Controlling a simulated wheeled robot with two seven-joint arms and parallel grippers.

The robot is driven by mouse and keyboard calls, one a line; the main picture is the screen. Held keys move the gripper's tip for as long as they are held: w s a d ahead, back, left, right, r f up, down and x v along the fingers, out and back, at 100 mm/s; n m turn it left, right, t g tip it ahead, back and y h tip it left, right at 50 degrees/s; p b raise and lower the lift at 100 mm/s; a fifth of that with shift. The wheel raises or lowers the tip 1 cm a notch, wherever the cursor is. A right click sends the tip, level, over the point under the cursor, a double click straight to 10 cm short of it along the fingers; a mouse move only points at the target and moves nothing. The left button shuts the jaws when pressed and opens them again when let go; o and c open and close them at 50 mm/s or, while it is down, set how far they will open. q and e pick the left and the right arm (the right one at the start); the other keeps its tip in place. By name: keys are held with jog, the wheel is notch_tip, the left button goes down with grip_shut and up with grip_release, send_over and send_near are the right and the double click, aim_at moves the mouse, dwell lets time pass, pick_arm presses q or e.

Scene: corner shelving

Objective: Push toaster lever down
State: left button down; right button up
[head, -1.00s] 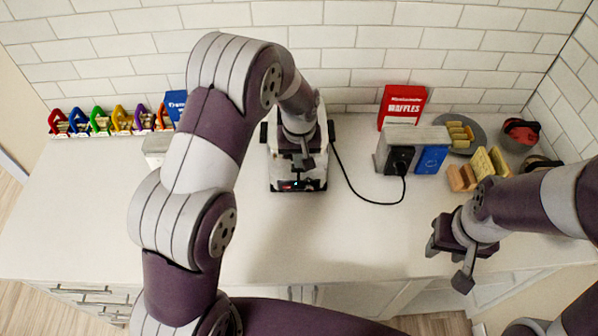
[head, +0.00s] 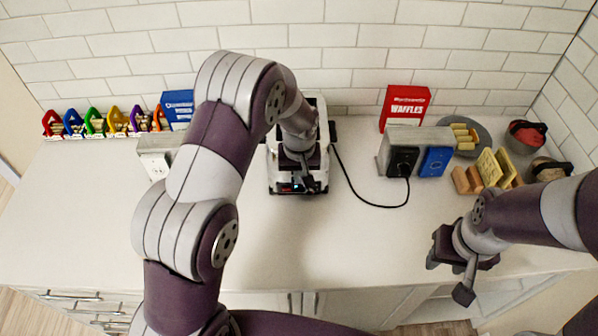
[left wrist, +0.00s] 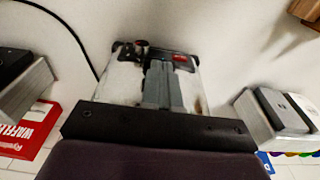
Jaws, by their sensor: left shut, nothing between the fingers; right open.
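The toaster (head: 314,180) is white and black and stands on the counter against the tiled wall, partly hidden by my left arm. My left gripper (head: 300,184) is shut and empty, over the toaster's front side. In the left wrist view the shut fingers (left wrist: 162,88) lie over the toaster's pale face (left wrist: 122,82). A dark round knob (left wrist: 141,45) and a red-lit panel (left wrist: 182,60) show near the fingertips. I cannot tell whether the fingers touch the lever. My right gripper (head: 458,272) is open and empty above the counter's front edge at the right.
A black cord (head: 362,199) runs from the toaster to an outlet box (head: 402,160). A red waffles box (head: 404,106), bread slices (head: 488,170) and bowls (head: 527,136) stand at the right. A white outlet box (head: 156,162) and several coloured racks stand at the left. The front counter is clear.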

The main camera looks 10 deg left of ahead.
pick_arm(q)
jog(key=shift+f, duration=0.3)
pick_arm(e)
jog(key=shift+w+f, duration=0.1)
jog(key=shift+f, duration=0.1)
pick_arm(q)
jog(key=s, duration=0.2)
jog(key=s+r+p, duration=0.1)
jog(key=shift+d, duration=0.4)
pick_arm(e)
jog(key=shift+r, duration=0.45)
pick_arm(q)
jog(key=shift+w+r, duration=0.1)
notch_tip(320, 180, up, 12)
jog(key=s+b, duration=0.1)
jog(key=b, duration=0.2)
jog(key=shift+s+d+r, duration=0.2)
jog(key=shift+s+r, duration=0.05)
pick_arm(e)
notch_tip(320, 180, down, 3)
jog(key=shift+f, duration=0.1)
